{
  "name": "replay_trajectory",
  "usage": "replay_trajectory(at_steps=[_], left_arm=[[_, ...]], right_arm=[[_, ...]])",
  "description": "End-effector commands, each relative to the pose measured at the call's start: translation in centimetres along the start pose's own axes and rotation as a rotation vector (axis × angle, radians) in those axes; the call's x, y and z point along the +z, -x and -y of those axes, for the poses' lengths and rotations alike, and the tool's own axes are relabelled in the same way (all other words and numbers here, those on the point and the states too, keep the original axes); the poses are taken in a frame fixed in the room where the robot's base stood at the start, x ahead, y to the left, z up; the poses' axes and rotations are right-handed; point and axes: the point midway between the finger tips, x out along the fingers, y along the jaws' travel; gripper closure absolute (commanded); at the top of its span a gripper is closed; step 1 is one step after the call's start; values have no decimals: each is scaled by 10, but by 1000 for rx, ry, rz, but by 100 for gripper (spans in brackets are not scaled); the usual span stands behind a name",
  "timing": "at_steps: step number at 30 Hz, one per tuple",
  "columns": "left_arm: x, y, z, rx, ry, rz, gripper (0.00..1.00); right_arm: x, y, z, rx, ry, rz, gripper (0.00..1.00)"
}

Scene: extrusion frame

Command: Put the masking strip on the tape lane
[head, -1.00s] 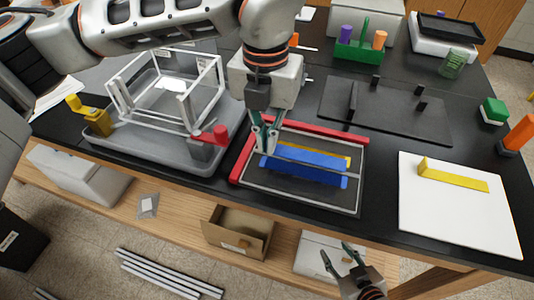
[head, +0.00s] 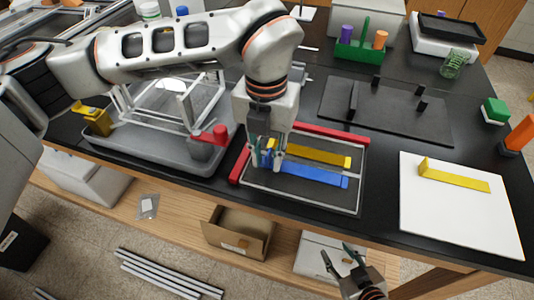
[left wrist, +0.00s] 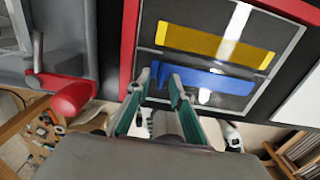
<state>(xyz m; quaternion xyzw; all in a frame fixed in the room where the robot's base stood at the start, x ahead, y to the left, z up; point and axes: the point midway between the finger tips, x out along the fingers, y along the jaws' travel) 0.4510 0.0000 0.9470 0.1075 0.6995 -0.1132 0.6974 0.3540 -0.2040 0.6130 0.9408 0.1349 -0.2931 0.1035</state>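A blue strip (head: 315,175), which looks like the masking strip, lies along the dark framed panel (head: 300,198), parallel to a yellow strip (head: 318,155) with a narrow gap between them. I cannot tell whether the blue strip lies on a lane marking beneath it. In the left wrist view the blue strip (left wrist: 205,78) is below the yellow strip (left wrist: 215,43). My left gripper (head: 267,162) is at the blue strip's left end, fingers apart on either side of that end. My right gripper (head: 343,261) is open and empty, in front of the table's edge.
A red bar (head: 330,133) borders the panel's back. A grey tray (head: 150,150) with a white frame and red-handled clamp stands left. A white board (head: 455,220) with a yellow piece (head: 455,180) lies right. A dark plate (head: 390,108) with small posts is behind.

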Motion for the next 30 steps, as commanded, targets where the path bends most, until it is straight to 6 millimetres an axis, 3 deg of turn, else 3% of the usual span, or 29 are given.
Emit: replay_trajectory(at_steps=[11, 24, 30], left_arm=[[0, 7, 0, 0, 0, 2, 79], [1, 89, 0, 2, 0, 6, 79], [0, 115, 0, 1, 0, 3, 79]], right_arm=[[-3, 1, -1, 1, 0, -3, 60], [-4, 1, 0, 0, -2, -4, 60], [-4, 1, 0, -1, -3, -4, 60]])
